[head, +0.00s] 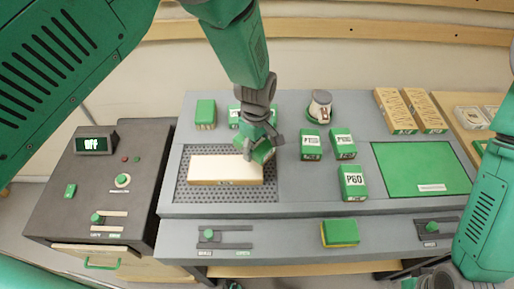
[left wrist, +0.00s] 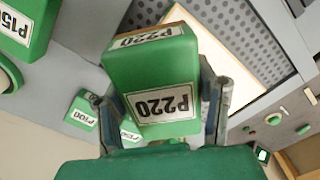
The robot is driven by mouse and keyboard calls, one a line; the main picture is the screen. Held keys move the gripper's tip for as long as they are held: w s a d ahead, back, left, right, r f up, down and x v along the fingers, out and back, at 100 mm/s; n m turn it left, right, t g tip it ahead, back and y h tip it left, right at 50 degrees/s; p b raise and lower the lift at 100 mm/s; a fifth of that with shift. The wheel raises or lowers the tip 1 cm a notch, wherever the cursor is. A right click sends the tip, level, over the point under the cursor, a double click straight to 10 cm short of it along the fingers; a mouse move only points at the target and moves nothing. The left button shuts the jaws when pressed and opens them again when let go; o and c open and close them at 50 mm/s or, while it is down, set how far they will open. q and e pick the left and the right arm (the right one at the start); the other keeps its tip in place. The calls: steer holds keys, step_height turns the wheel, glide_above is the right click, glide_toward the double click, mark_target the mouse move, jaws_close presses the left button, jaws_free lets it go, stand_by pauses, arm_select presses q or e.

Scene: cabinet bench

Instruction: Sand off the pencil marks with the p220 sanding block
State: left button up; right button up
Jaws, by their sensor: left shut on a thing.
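The P220 sanding block (left wrist: 160,85) is green with a white label and fills the middle of the left wrist view. My left gripper (head: 258,143) is shut on it, with a finger on each side. In the head view the block (head: 263,152) is tilted at the right end of the pale wooden board (head: 222,168). I cannot tell whether it touches the board. The board lies on a perforated panel (head: 268,190); no pencil marks can be made out on it. Part of my right gripper (head: 438,279) shows at the bottom right; its fingers are unclear.
Other green blocks stand right of the board, including one marked P60 (head: 353,184). A green-yellow pad (head: 340,233) lies on the front ledge. A green mat (head: 420,168) is at the right. A control box (head: 100,190) reading OFF stands at the left.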

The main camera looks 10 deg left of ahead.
mark_target(257, 143)
arm_select(q)
steer(key=shift+d+r, duration=0.1)
steer(key=shift+r, duration=1.45)
